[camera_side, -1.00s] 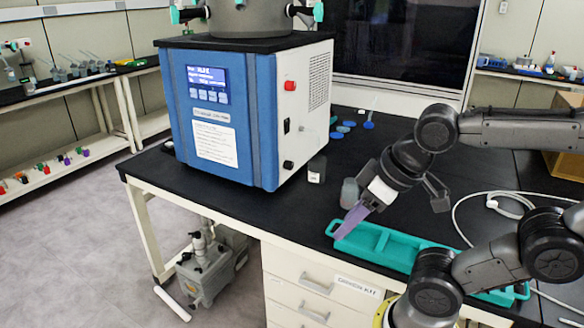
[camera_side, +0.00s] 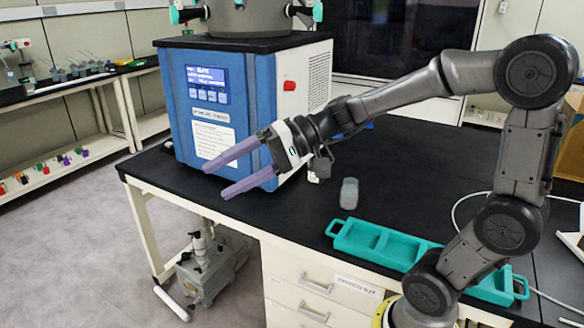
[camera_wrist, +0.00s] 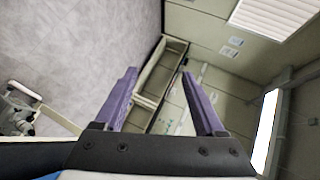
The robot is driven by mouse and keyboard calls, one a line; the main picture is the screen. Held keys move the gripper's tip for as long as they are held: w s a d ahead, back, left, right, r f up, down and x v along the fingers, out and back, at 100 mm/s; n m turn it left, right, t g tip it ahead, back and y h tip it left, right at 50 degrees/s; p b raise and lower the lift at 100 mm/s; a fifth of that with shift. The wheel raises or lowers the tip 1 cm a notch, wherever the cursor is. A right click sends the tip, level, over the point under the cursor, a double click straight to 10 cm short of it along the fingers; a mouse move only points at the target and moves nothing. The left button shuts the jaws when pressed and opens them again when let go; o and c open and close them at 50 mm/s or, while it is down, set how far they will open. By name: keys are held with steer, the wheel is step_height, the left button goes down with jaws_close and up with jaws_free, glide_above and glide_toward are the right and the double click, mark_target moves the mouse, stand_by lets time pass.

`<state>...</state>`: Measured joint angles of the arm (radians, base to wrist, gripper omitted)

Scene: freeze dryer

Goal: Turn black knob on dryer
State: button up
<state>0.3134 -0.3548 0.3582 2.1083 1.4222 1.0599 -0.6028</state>
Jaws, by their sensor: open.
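The blue and white dryer (camera_side: 235,100) stands on the black bench, with a red knob (camera_side: 289,86) on its white side panel. The low part of that panel, where a small black knob showed earlier, is hidden behind my gripper (camera_side: 215,182). My gripper is open and empty, its two purple fingers spread and pointing left across the dryer's lower front corner in the side view. I cannot tell the gap between them and the dryer. In the wrist view the gripper (camera_wrist: 159,73) has only floor, wall and shelving between its fingers; no knob shows there.
A teal tray (camera_side: 347,243) lies near the bench's front edge. A small grey-capped bottle (camera_side: 349,193) stands behind it. A white cable (camera_side: 470,203) curls at the right. The bench between dryer and tray is mostly clear.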

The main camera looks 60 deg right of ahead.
steer(key=w+d+f+m+t+h, duration=0.2)
steer(key=w+d+m+t, duration=0.15)
steer(key=d, duration=0.55)
steer(key=w+d+f+m+t+h, duration=0.25)
steer(key=w+d+m, duration=0.25)
steer(key=d, duration=0.3)
steer(key=w+d+f+m+t+h, duration=0.2)
steer(key=w+d+f+m+h, duration=0.15)
steer(key=d, duration=0.55)
steer(key=s+d+f+m+g+h, duration=0.1)
steer(key=s+d+f+m+h, duration=0.35)
steer(key=d+f, duration=0.45)
steer(key=s+d+f+m+g+h, duration=0.1)
steer(key=s+d+f+m+h, duration=0.25)
steer(key=d+f+m, duration=0.5)
steer(key=w+d+n, duration=0.2)
steer(key=w+d, duration=0.4)
steer(key=w, duration=0.5)
steer(key=shift+w+f+n, duration=0.4)
jaws_close()
